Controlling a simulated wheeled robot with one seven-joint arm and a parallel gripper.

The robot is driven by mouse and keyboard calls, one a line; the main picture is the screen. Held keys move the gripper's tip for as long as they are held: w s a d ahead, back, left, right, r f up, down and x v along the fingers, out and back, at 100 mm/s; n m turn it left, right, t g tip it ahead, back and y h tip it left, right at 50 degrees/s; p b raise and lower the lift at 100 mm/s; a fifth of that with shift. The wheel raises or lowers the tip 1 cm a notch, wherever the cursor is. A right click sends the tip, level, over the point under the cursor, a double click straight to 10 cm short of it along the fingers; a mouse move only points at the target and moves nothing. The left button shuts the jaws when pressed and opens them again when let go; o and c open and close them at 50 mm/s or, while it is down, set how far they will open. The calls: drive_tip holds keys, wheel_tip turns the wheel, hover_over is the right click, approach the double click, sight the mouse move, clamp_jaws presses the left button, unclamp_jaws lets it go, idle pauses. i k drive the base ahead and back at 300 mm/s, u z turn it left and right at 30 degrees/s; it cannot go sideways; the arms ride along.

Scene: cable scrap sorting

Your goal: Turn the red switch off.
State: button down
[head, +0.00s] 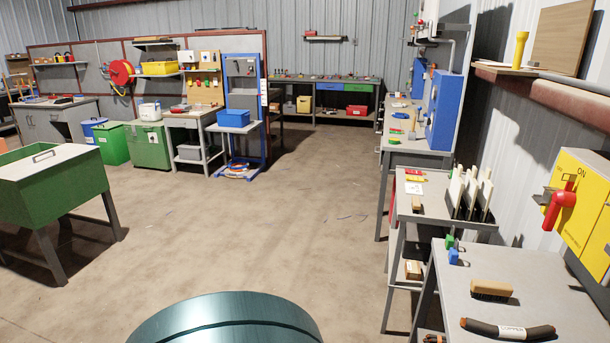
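The red switch (558,207) is a lever handle on the front of a yellow box (583,208) on the wall at the right edge of the head view. The word ON is printed on the box above the handle. The handle's thick end is near the upper part of the box and a narrower part slants down to the left. I cannot tell from this angle which setting it is in. The right side of the box is cut off by the picture edge. My gripper is not in view.
A grey bench (515,275) stands below the box, bearing a wooden brush (491,289) and a dark cable piece (508,330). A grey cart (432,205) with upright panels stands beyond it. A green bin table (50,180) is at left. The middle floor is clear.

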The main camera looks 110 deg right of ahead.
sight(566, 197)
drive_tip(key=z, duration=4.7)
drive_tip(key=i, duration=1.1)
drive_tip(key=z, duration=0.45)
